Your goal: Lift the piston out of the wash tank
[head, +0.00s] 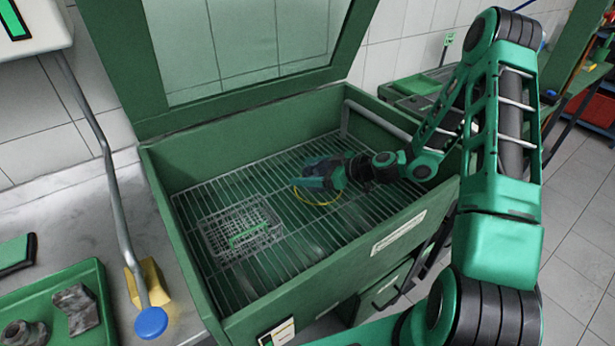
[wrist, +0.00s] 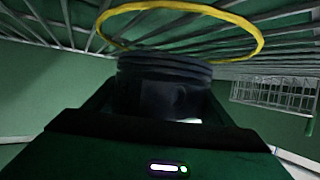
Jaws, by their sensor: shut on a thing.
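The wash tank (head: 160,185) is a green open-topped box with its lid raised and a wire rack inside. My gripper (head: 314,176) reaches low into the tank from the right. It is shut on the piston (wrist: 165,88), a dark ringed cylinder between the jaws in the wrist view. In the head view the jaws mostly hide the piston. A thin yellow ring (head: 322,203) shows just below the jaws; in the wrist view it appears beyond the piston (wrist: 254,30). I cannot tell whether the piston touches the rack.
A wire basket (head: 240,230) with a green handle sits on the rack, left of my gripper. The raised lid (head: 120,60) stands at the back. A pipe (head: 372,118) runs along the tank's right end. A green tray (head: 95,290) with metal parts lies outside, at left.

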